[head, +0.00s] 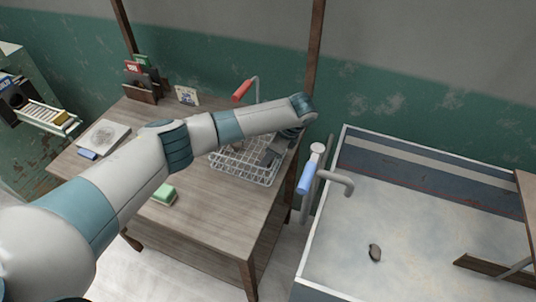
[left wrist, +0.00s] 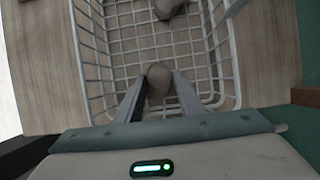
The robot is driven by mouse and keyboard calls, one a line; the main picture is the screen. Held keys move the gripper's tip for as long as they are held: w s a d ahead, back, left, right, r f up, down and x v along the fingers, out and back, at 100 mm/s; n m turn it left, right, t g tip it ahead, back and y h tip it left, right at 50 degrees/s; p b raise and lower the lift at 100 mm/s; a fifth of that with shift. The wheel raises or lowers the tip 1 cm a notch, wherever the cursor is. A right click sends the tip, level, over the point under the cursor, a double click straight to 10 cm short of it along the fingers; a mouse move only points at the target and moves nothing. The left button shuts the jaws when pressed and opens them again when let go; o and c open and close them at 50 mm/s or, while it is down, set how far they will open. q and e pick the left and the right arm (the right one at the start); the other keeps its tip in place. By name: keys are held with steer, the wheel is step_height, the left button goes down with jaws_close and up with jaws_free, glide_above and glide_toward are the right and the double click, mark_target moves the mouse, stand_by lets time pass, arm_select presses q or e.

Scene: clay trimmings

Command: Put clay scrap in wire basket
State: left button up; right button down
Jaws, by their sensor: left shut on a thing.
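The wire basket (head: 243,178) is a white wire-mesh basket on the wooden table, partly hidden by my left arm in the head view. It fills much of the left wrist view (left wrist: 88,62). My left gripper (left wrist: 158,88) is shut on a grey-brown clay scrap (left wrist: 158,74) and holds it over the basket's inside. Another clay lump (left wrist: 168,8) lies in the basket at the top of the wrist view. A dark lump (head: 375,253) lies in the pale basin at right. My right gripper is out of view.
The wooden table (head: 215,220) also bears a green block (head: 164,195), a pale board (head: 104,136) and a blue block (head: 87,155). A pipe with a blue handle (head: 306,178) stands between table and basin (head: 400,205). A red handle (head: 242,90) rises behind the basket.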

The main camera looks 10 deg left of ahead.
arm_select(q)
steer(key=shift+f, duration=0.1)
steer(key=o, duration=0.9)
steer(key=shift+o, duration=1)
steer(key=w+b+v, duration=0.1)
steer(key=b+v, duration=0.1)
steer(key=v, duration=1)
steer(key=shift+s, duration=0.45)
